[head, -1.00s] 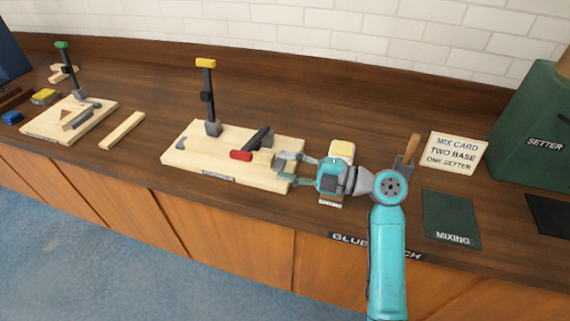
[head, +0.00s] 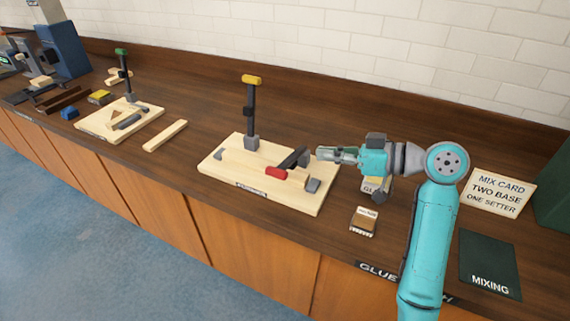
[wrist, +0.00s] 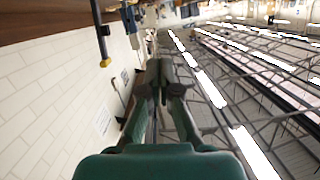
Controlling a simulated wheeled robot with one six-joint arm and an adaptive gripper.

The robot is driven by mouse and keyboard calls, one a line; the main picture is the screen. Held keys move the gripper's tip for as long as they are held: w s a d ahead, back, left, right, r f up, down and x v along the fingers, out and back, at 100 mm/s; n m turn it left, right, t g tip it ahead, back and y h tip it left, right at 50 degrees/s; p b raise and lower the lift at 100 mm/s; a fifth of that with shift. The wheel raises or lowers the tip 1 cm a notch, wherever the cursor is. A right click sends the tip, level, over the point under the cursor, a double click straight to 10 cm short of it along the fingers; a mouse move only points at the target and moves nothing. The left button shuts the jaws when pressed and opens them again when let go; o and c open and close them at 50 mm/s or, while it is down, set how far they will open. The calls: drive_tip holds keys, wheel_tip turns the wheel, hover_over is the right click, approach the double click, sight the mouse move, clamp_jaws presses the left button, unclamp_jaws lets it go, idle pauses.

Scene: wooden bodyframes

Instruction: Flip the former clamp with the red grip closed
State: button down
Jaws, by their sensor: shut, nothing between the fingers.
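The clamp with the red grip (head: 276,173) sits on the pale wooden former board (head: 229,167) in the head view. Its dark arm (head: 295,158) slants up to the right from the red grip, low over the board. An upright clamp with a yellow grip (head: 252,79) stands on the same board and also shows in the wrist view (wrist: 104,62). My gripper (head: 320,154) is shut and empty, level above the board's right edge, close to the upper end of the dark arm. I cannot tell whether they touch. In the wrist view the closed fingers (wrist: 159,68) point away from the camera.
A brush block (head: 364,222) and a yellow-topped item (head: 372,185) partly behind my wrist lie right of the board. The mix card (head: 498,191) and mixing mat (head: 490,263) are further right. A wood strip (head: 165,136) and a second board with a green-grip clamp (head: 121,52) are left.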

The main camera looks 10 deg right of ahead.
drive_tip(key=m, duration=0.1)
hover_over(283, 180)
drive_tip(key=w+d, duration=0.1)
drive_tip(key=w, duration=0.2)
drive_tip(key=f, duration=0.2)
drive_tip(key=shift+s+f, duration=0.25)
drive_tip(key=shift+f, duration=0.35)
drive_tip(key=shift+s+f, duration=0.25)
drive_tip(key=shift+f, duration=0.35)
drive_tip(key=shift+s+a+f, duration=0.1)
drive_tip(key=shift+s+f, duration=0.05)
drive_tip(key=shift+f, duration=0.55)
drive_tip(key=shift+n, duration=0.6)
drive_tip(key=shift+s+a+f, duration=0.15)
drive_tip(key=shift+s+f, duration=0.05)
drive_tip(key=shift+f, duration=0.6)
drive_tip(key=shift+s+a+f, duration=0.1)
drive_tip(key=shift+s+f, duration=0.1)
drive_tip(key=shift+f, duration=0.6)
drive_tip(key=shift+s+a+f, duration=0.15)
drive_tip(key=shift+s+f, duration=0.05)
drive_tip(key=shift+f, duration=0.6)
